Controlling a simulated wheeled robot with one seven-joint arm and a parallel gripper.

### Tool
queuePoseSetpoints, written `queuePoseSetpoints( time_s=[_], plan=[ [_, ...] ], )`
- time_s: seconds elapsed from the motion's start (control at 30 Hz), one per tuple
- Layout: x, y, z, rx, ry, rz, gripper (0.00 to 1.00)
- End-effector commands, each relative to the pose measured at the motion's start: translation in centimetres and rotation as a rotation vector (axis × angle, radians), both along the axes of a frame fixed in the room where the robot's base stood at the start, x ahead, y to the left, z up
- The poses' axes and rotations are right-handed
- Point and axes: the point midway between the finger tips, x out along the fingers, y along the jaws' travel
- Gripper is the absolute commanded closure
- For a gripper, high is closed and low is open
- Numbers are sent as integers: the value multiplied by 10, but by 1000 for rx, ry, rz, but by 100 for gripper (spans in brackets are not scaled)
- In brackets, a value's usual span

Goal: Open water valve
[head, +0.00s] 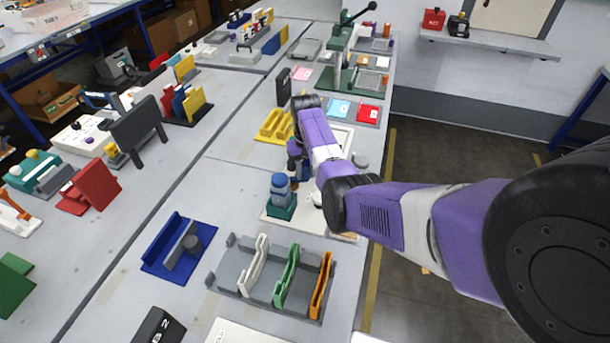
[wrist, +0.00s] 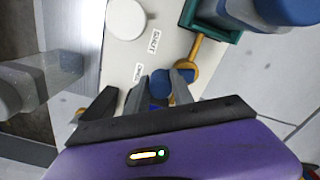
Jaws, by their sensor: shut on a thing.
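My gripper (wrist: 161,84) is shut on a blue valve handle (wrist: 159,88), whose rounded end shows between the fingers in the wrist view. A brass-coloured fitting (wrist: 187,68) with a ring end lies just right of the handle. Both sit over a pale panel (wrist: 118,55) with small printed labels. In the head view, my gripper (head: 296,155) is low over the table, beyond the blue bottle. My arm hides most of the valve there, and the handle's exact angle cannot be told.
A blue bottle (head: 281,185) in a teal holder (head: 280,208) stands close by on the panel. A white round knob (wrist: 126,18) is on the panel. A grey rack (head: 240,280) with upright plates is in front, and a yellow rack (head: 272,127) is behind.

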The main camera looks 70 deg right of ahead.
Motion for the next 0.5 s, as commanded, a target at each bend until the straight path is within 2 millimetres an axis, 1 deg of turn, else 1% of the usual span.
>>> queuePoseSetpoints(
  time_s=[0.2,0.5],
  plan=[
    [4,-9,0,-4,-2,185,100],
    [9,-16,1,-4,-2,369,100]
  ],
)
